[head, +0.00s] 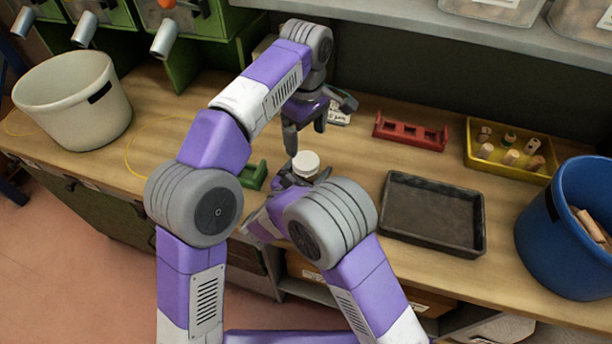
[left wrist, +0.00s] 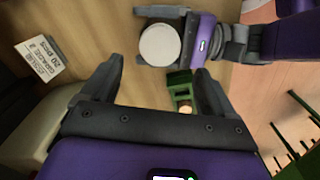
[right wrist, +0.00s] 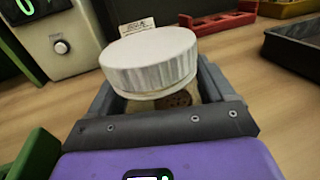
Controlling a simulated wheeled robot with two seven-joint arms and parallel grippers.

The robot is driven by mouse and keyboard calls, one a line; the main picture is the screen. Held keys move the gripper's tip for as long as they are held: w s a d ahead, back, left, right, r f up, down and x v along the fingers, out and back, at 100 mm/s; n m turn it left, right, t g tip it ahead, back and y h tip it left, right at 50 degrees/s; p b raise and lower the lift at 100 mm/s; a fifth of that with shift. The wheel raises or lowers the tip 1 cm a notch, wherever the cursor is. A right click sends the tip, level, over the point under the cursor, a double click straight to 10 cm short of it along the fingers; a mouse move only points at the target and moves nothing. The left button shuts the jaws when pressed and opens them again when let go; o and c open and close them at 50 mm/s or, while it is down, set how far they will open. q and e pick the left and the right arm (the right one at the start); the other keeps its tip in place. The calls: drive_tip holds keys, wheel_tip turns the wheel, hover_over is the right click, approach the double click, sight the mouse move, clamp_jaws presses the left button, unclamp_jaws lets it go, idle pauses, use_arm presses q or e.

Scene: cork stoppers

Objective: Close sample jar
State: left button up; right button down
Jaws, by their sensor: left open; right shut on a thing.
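The sample jar (right wrist: 180,99) is small and clear, with something brown like cork showing through its wall. A white ribbed lid (right wrist: 150,58) sits on its top; it also shows in the head view (head: 306,160) and the left wrist view (left wrist: 160,45). I cannot tell whether the lid is fully tightened. My right gripper (head: 297,178) is shut around the jar's body below the lid, holding it upright. My left gripper (head: 318,122) is open and empty, pointing down above and behind the jar. In the left wrist view, the lid lies beyond its spread fingers (left wrist: 157,72).
A green holder (head: 253,175) stands left of the jar, with a cork in it in the left wrist view. A red rack (head: 410,132), a yellow tray (head: 468,150) of stoppers, a dark tray (head: 391,222) and a blue bin (head: 535,235) stand to the right.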

sight(306, 161)
use_arm(q)
wheel_tip(306, 161, down, 8)
drive_tip(key=shift+r, duration=0.25)
use_arm(e)
drive_tip(key=shift+f, duration=0.1)
use_arm(q)
drive_tip(key=c, duration=1.1)
drive_tip(key=m, duration=0.6)
drive_tip(key=shift+m, duration=0.3)
drive_tip(key=m, duration=1.1)
drive_tip(key=shift+m, duration=0.4)
drive_tip(key=m, duration=0.6)
drive_tip(key=o, duration=1.2)
